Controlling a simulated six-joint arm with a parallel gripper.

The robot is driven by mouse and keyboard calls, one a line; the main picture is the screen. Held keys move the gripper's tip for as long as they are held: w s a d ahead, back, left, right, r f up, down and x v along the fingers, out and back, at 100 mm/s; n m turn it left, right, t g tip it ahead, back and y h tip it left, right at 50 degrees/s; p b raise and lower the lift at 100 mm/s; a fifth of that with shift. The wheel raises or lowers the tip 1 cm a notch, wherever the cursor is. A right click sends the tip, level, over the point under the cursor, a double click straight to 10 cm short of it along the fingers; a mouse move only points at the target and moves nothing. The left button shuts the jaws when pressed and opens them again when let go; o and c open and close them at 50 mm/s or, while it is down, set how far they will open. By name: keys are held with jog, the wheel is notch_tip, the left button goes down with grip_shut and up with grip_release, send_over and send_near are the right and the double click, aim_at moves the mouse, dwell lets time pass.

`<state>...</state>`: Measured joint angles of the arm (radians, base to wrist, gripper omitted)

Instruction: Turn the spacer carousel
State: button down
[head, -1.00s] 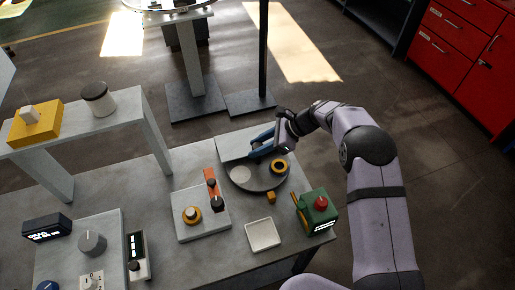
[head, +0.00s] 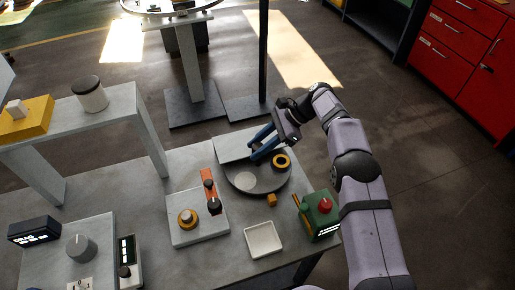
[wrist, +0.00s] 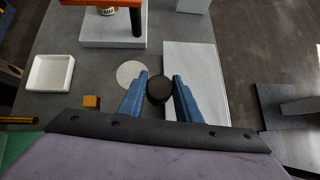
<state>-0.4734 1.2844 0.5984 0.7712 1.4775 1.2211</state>
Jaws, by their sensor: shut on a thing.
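The spacer carousel (head: 262,184) is a dark round disc on the table, beside a pale flat plate. My gripper (head: 256,152) reaches down over the carousel's far side. In the wrist view its blue fingers stand on either side of a round black knob (wrist: 159,90), shut on it. The pale spot also shows in the wrist view (wrist: 130,74). The yellow ring is out of sight there.
A small orange block (head: 271,200) lies just in front of the carousel. A white tray (head: 263,239), a green box with a red button (head: 321,215) and a pale base with an orange-handled fixture (head: 198,218) stand close around it.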

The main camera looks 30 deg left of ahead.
jog(key=shift+r, duration=0.1)
dwell(0.5)
jog(key=c, duration=1.3)
grip_release()
notch_tip(320, 180, up, 10)
jog(key=shift+f, duration=0.1)
